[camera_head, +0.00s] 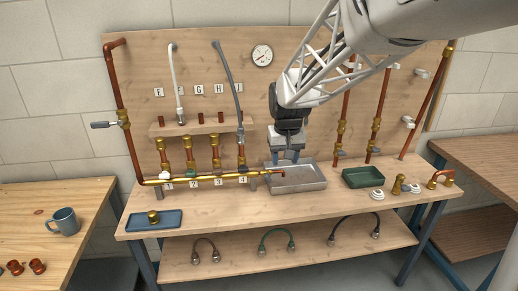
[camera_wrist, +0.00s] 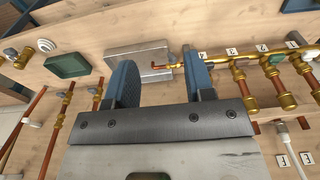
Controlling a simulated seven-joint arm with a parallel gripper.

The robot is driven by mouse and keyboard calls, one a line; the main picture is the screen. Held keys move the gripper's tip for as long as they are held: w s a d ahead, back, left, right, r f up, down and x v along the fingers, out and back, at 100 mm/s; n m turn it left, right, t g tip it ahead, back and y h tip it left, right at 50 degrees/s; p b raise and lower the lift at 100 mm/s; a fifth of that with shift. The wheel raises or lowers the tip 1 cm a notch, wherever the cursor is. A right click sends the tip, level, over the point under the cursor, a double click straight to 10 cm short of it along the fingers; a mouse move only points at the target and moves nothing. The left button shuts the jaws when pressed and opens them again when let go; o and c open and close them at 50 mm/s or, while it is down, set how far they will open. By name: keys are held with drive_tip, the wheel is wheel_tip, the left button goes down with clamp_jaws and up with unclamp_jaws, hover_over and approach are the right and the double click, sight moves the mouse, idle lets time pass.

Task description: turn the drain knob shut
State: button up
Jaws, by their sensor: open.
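A brass manifold pipe (camera_head: 205,179) runs along the bench, and its right end has a short copper drain spout (camera_head: 275,172) over a grey metal basin (camera_head: 308,184). In the wrist view, the spout (camera_wrist: 165,66) shows between my fingers, with the basin (camera_wrist: 127,55) behind the left finger. I cannot clearly single out the drain knob; that end of the pipe is small in the head view and partly behind the right finger in the wrist view. My gripper (camera_head: 287,158) is open and empty, pointing down above the basin's back side. It also shows in the wrist view (camera_wrist: 160,75).
Upright copper pipes with brass fittings (camera_head: 214,157) rise behind the manifold. A green tray (camera_head: 362,178) stands right of the basin, and a blue tray (camera_head: 153,220) lies at the bench's left. A blue mug (camera_head: 65,221) is on the left table. The front of the workbench (camera_head: 240,208) is clear.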

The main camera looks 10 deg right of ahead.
drive_tip(key=w+a+f+t, duration=0.1)
drive_tip(key=w+f+t, duration=0.1)
drive_tip(key=w+f, duration=0.1)
drive_tip(key=w+a+f+n+t, duration=0.1)
drive_tip(key=w+f, duration=0.2)
drive_tip(key=f, duration=0.1)
drive_tip(key=w+a+f+n+t, duration=0.1)
drive_tip(key=w+f+t, duration=0.1)
drive_tip(key=w+f, duration=0.2)
drive_tip(key=shift+a+t+y, duration=0.15)
drive_tip(key=shift+t+y, duration=0.15)
drive_tip(key=shift+c, duration=0.2)
drive_tip(key=n+t+h, duration=0.2)
drive_tip(key=t, duration=0.3)
approach(268, 180)
drive_tip(key=w+a, duration=0.1)
drive_tip(key=w, duration=0.1)
drive_tip(key=shift+s+d+f+t+h, duration=0.15)
drive_tip(key=shift+f+t+h, duration=0.25)
drive_tip(key=shift+f+t, duration=0.15)
drive_tip(key=shift+s+d+f+t+h, duration=0.1)
drive_tip(key=shift+s+f+t+h, duration=0.05)
drive_tip(key=shift+f+t+h, duration=0.4)
drive_tip(key=shift+w+f, duration=0.1)
drive_tip(key=shift+w, duration=0.05)
drive_tip(key=shift+y, duration=0.35)
drive_tip(key=shift+x, duration=3.75)
drive_tip(key=shift+d, duration=0.1)
drive_tip(key=shift+c, duration=0.4)
drive_tip(key=c, duration=0.6)
